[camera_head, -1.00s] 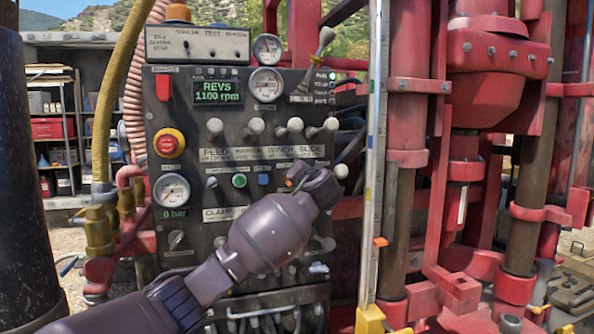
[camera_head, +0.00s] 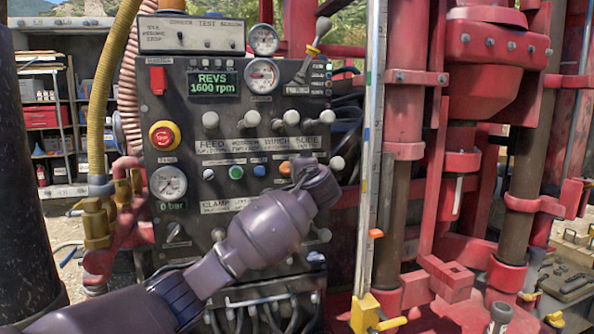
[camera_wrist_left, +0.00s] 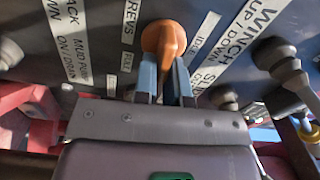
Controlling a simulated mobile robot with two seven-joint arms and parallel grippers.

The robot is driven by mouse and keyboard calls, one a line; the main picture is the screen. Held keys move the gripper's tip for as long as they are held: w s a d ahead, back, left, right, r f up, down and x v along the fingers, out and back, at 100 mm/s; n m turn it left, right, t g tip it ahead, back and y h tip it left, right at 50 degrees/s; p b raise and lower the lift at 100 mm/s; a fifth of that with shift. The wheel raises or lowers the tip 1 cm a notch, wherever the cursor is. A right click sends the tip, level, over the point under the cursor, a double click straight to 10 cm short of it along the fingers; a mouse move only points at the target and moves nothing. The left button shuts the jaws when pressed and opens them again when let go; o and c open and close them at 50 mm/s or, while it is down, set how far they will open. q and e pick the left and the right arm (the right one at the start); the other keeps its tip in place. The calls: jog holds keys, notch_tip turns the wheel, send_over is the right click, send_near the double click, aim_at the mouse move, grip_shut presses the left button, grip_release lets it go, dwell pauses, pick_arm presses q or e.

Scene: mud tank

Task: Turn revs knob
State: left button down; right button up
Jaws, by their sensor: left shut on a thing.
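The revs knob is orange. The green display (camera_head: 212,84) on the control panel (camera_head: 160,125) reads REVS 1600 rpm. My right gripper is in neither view.
A red emergency stop button (camera_head: 164,135) and a pressure gauge (camera_head: 168,182) are on the panel's left. Several white-knobbed levers (camera_head: 251,118) stick out above my gripper. A ruled vertical post (camera_head: 371,150) and red rig columns (camera_head: 405,150) stand to the right.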

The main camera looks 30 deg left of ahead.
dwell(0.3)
pick_arm(q)
jog(key=c, duration=1.2)
grip_release()
jog(key=b+v, duration=0.2)
jog(key=v, duration=0.9)
